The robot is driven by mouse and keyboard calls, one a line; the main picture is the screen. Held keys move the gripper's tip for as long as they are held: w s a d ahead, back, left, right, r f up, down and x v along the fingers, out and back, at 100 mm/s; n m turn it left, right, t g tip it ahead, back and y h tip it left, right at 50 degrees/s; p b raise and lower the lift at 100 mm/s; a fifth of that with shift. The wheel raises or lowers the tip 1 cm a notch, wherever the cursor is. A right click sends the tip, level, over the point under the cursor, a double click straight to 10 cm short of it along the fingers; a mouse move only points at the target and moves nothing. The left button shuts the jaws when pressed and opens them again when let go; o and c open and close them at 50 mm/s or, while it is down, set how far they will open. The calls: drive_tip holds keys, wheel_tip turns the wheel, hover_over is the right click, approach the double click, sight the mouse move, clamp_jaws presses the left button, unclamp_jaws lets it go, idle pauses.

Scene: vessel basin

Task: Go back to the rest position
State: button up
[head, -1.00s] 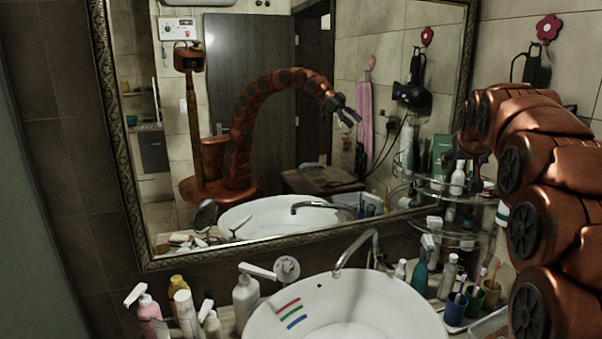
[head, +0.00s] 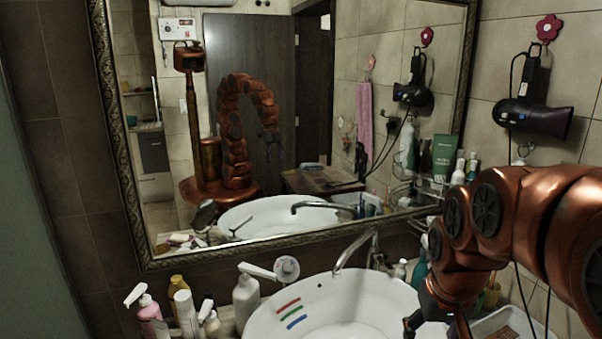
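My gripper (head: 432,321) hangs at the bottom of the head view, over the right rim of the white basin (head: 262,322). Its dark fingers look spread apart with nothing between them, though the bottom edge cuts off part of them. My arm comes in from the right and bends down. The mirror (head: 330,215) shows my arm curled over and the gripper pointing down, empty. Three coloured strokes, red, green and blue, lie on the basin's left inner wall.
A faucet (head: 352,245) stands behind the basin. A pink pump bottle (head: 149,316) and several other bottles stand at left. A hair dryer (head: 533,118) hangs on the right wall. My arm partly hides the corner shelf and the cups at right.

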drive_tip(key=s+a+f+g, duration=0.2)
drive_tip(key=s+f, duration=0.2)
drive_tip(key=s, duration=0.6)
drive_tip(key=s+a+f+g, duration=0.1)
drive_tip(key=s+f, duration=0.3)
drive_tip(key=s, duration=0.5)
drive_tip(key=shift+s+a+n+g, duration=0.3)
drive_tip(key=shift+s+a+g, duration=0.1)
drive_tip(key=shift+g, duration=0.1)
idle(0.6)
